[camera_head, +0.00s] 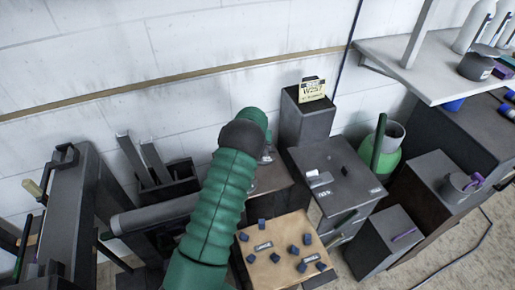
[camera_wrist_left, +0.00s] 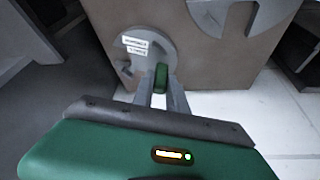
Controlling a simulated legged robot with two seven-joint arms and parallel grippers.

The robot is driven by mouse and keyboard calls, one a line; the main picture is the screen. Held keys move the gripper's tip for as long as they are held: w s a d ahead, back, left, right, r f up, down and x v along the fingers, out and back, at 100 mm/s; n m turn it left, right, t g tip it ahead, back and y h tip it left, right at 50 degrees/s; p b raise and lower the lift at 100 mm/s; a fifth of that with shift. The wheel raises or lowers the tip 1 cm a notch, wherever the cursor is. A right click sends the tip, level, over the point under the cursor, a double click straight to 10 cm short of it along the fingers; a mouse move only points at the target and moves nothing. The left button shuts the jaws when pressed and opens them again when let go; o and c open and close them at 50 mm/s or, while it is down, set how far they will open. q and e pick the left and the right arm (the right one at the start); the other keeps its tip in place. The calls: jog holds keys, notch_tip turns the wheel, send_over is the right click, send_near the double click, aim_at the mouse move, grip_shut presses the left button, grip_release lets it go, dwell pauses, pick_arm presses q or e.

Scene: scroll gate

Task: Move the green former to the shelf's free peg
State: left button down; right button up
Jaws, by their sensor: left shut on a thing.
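My left gripper (camera_wrist_left: 162,98) shows in the left wrist view, its two grey fingers shut on a small green piece, which I take for the green former (camera_wrist_left: 161,78). The piece is upright in the picture, in front of a grey round plate (camera_wrist_left: 150,48) with two white labels on a brown box face. I cannot tell whether it touches the plate. In the head view my green left arm rises through the middle and hides its fingers and the piece. My right gripper is in neither view. I cannot make out a free peg.
A white shelf (camera_head: 430,72) with bottles hangs at upper right. A tan board (camera_head: 268,275) with several blue blocks lies at lower middle. Dark pedestals, one bearing a yellow sign (camera_head: 312,89), and a green bin (camera_head: 385,160) stand right of my arm. A second grey part (camera_wrist_left: 228,14) is at upper right in the wrist view.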

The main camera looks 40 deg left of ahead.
pick_arm(q)
jog(key=shift+s+a, duration=0.1)
jog(key=shift+a, duration=0.1)
jog(key=shift+d+f, duration=0.1)
jog(key=shift+f, duration=0.05)
dwell(0.3)
jog(key=shift+s+d+f+b, duration=0.1)
jog(key=shift+s+f+b, duration=0.1)
jog(key=shift+f+b, duration=0.25)
dwell(0.3)
